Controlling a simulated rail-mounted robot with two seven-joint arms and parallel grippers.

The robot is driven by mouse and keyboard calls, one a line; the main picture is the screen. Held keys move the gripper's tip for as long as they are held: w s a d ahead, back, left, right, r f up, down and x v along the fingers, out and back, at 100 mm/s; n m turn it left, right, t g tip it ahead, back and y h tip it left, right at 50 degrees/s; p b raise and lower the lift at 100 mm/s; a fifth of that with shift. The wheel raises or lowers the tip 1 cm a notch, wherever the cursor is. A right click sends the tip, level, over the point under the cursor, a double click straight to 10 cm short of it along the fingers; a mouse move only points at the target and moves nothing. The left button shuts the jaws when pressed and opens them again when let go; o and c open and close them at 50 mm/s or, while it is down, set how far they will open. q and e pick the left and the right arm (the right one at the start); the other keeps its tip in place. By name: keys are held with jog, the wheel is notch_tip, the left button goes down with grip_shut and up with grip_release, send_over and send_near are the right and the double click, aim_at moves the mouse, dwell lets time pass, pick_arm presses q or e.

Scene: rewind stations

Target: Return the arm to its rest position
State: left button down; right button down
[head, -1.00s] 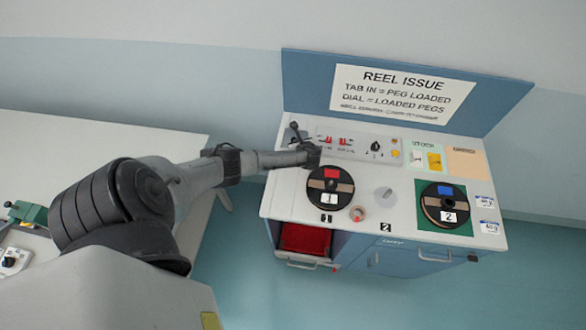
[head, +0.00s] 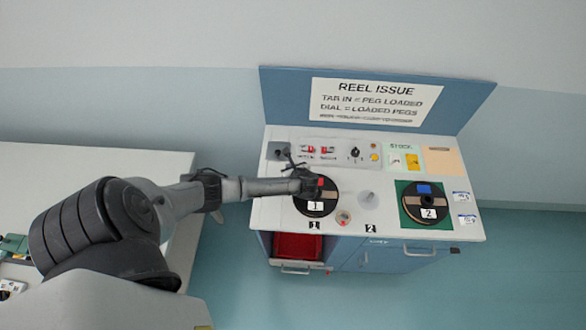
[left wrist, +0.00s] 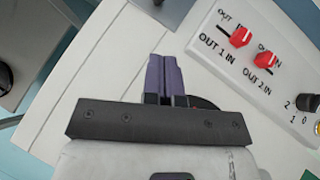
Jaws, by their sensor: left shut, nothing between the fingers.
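My left arm reaches in from the left in the head view. Its left gripper (head: 308,181) is over the issue console (head: 378,228) and covers the upper left part of reel 1 (head: 316,207). In the left wrist view the dark purple fingers (left wrist: 165,75) are together with nothing between them, in front of the pale console top. My right gripper is in neither view.
The control panel (head: 335,152) has two red switches, OUT 1 (left wrist: 240,37) and OUT 2 (left wrist: 266,60). Reel 2 (head: 427,202) lies on a green mat at the right. A red bin (head: 298,246) is below the console top. A white table (head: 90,160) stands left.

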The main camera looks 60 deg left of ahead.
pick_arm(q)
jog(key=shift+v, duration=1.05)
jog(key=w+d+r+n+t+h+p, duration=0.2)
jog(key=d+r+n+t+h, duration=0.45)
jog(key=d+r+n, duration=1)
jog(key=s+d+r+h+p, duration=0.3)
jog(key=s+d+r+h, duration=0.1)
jog(key=s+d+r, duration=0.5)
jog(key=s+f+g+p, duration=0.3)
jog(key=s+g, duration=0.1)
jog(key=s, duration=0.8)
jog(key=shift+s+d+f+n, duration=0.25)
jog(key=shift+d+f+n, duration=0.1)
jog(key=shift+d, duration=0.05)
